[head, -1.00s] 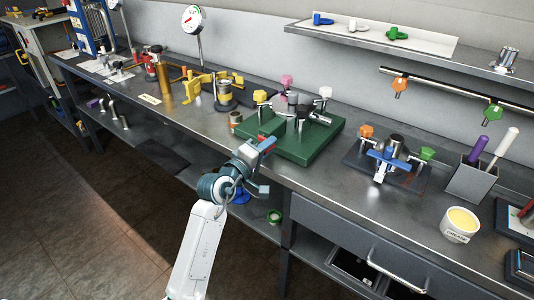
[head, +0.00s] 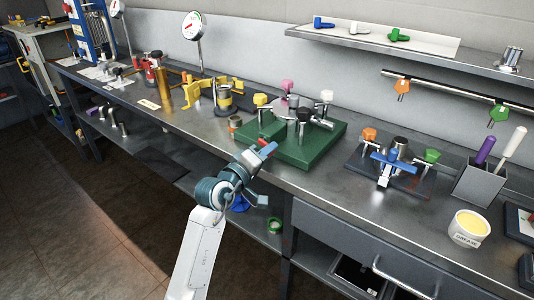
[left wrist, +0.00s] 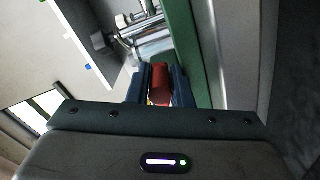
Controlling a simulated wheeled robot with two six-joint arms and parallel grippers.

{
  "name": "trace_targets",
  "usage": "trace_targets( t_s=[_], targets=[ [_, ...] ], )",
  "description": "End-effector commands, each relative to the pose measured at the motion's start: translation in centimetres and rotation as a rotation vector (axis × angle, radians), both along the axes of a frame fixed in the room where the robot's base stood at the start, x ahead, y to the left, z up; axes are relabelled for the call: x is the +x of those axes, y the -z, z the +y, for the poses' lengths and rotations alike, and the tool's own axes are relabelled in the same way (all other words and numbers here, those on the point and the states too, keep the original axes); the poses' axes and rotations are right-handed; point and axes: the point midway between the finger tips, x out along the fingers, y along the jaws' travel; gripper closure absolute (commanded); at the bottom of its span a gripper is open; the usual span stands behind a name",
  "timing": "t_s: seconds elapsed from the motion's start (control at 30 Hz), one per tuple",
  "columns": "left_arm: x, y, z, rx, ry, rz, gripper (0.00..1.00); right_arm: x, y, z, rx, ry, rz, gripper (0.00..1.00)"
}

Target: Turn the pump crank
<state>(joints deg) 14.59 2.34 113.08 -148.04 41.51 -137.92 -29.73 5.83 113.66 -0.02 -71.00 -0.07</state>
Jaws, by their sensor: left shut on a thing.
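The pump assembly sits on a green base (head: 312,150) at the middle of the bench. It has a round metal body with a black knob (head: 304,115), a pink knob (head: 287,86), a white knob (head: 326,96) and a yellow knob (head: 260,99). My left gripper (head: 264,151) is at the front edge of the base. In the left wrist view its blue fingers are shut on a red grip (left wrist: 160,83), which I take to be the crank handle. The crank's arm and its joint to the pump are largely hidden. My right gripper is not in view.
To the right are a smaller fixture with a blue handle (head: 392,163), a grey holder (head: 480,183) with two handles, and a grease tub (head: 468,229). A yellow bracket (head: 213,92) stands to the left. A shelf (head: 430,55) runs above.

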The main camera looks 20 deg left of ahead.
Motion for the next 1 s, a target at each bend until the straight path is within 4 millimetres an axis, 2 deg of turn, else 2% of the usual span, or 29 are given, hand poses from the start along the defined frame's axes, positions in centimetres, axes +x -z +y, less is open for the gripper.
trace_targets(
  t_s=[0.03, 0.1, 0.13, 0.23, 0.5, 0.63, 0.77, 0.9, 1.0],
  targets=[
    [0.0, -0.7, 0.0, 0.000, -0.002, -0.015, 1.00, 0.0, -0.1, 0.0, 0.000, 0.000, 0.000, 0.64],
    [0.0, -0.7, 0.0, 0.000, -0.002, -0.015, 1.00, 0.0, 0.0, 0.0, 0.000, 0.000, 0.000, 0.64],
    [0.0, -0.7, 0.0, 0.000, -0.002, -0.015, 0.79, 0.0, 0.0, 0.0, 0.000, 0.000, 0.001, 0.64],
    [0.0, -0.6, 0.0, 0.000, -0.002, -0.013, 0.60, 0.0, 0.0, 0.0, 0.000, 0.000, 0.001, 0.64],
    [0.0, -0.2, 0.0, -0.001, -0.001, -0.005, 0.60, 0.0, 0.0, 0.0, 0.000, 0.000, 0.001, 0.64],
    [-0.9, 0.0, 0.4, 0.002, -0.001, -0.004, 0.60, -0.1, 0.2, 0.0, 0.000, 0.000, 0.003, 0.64],
    [-3.0, 0.1, 1.1, 0.004, 0.000, -0.003, 0.60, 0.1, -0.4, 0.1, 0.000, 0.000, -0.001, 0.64],
    [-5.8, 0.0, 2.2, 0.006, -0.001, -0.005, 0.60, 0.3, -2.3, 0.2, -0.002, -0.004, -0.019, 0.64],
    [-7.6, 0.0, 2.8, 0.004, -0.001, -0.005, 0.60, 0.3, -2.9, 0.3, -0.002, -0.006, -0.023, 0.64]
  ],
)
